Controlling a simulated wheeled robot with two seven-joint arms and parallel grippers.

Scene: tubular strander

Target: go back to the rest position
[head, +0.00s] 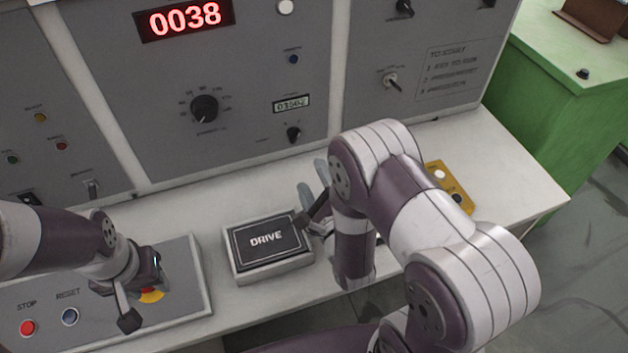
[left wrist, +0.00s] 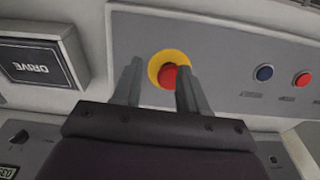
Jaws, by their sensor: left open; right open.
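My left gripper (head: 143,290) is over the grey button panel at the left of the desk. In the left wrist view its two fingers (left wrist: 158,88) are apart, with a red button on a yellow disc (left wrist: 169,72) showing between them; I cannot tell whether they touch it. In the head view the gripper hides most of that button, leaving some yellow (head: 152,295) in sight. My right gripper (head: 312,188) is beside the DRIVE box (head: 268,273), above the desk. Its fingers are apart, and my right arm partly hides it.
The panel carries a red STOP button (head: 28,327) and a blue RESET button (head: 69,317). A yellow box (head: 447,183) sits behind my right arm. A green cabinet (head: 560,100) stands at right.

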